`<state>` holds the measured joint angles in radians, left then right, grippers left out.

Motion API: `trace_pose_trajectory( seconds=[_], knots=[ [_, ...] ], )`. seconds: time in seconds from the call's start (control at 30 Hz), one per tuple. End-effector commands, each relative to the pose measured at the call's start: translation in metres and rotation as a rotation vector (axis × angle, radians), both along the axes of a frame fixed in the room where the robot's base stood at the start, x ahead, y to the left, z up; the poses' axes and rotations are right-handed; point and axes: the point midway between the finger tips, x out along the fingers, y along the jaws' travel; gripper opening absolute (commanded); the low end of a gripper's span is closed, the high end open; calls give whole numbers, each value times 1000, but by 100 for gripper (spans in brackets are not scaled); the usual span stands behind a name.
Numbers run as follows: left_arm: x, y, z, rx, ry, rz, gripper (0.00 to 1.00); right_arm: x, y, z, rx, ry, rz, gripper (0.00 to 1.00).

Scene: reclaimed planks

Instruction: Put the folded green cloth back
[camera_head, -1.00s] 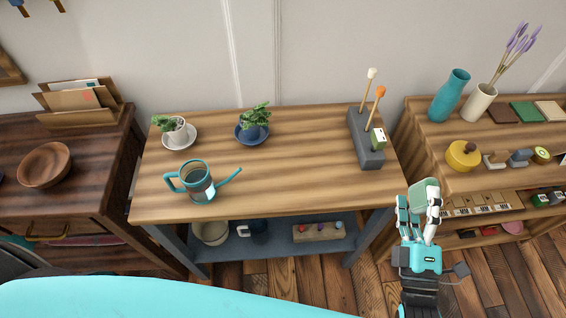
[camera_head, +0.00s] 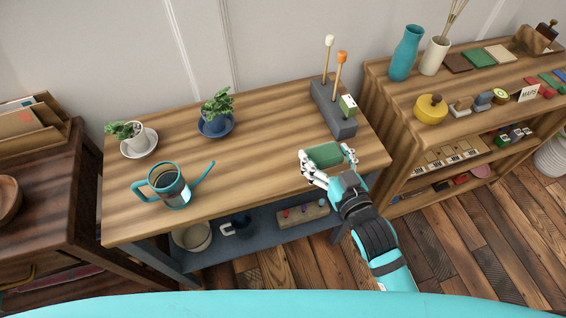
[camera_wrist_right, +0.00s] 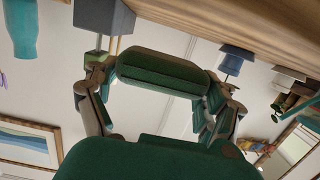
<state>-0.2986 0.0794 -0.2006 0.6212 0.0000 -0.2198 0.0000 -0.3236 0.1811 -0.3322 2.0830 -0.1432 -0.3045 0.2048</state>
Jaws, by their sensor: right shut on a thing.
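The folded green cloth (camera_head: 325,155) is a small, soft-edged green bundle. My right gripper (camera_head: 328,160) is shut on it and holds it by the front right part of the wooden table (camera_head: 262,148). I cannot tell whether the cloth touches the tabletop. In the right wrist view, the cloth (camera_wrist_right: 162,70) lies across between the two fingers, with a fold line along its length. My left gripper is not in view.
A grey block (camera_head: 335,112) with two sticks stands behind the cloth. A teal watering can (camera_head: 172,190) and two potted plants (camera_head: 216,108) (camera_head: 127,135) stand farther left. The table's middle is clear. A wooden shelf (camera_head: 385,92) with several small items stands right.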

Motion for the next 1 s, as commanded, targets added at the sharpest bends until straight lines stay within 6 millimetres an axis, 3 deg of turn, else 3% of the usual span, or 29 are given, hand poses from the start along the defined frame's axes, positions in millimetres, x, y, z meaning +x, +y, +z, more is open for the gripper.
trace_pose_trajectory(
  seconds=[0.2,0.4,0.57,0.8,1.0],
  knots=[
    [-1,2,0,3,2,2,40,5,59,-5,7,2,-1,63],
    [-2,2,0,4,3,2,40,8,91,-9,0,0,-1,63],
    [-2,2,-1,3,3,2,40,8,97,-13,-2,0,0,63],
    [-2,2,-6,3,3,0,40,8,97,-44,-3,1,0,63],
    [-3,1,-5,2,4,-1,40,8,96,-44,-2,-2,0,63]
  ],
)
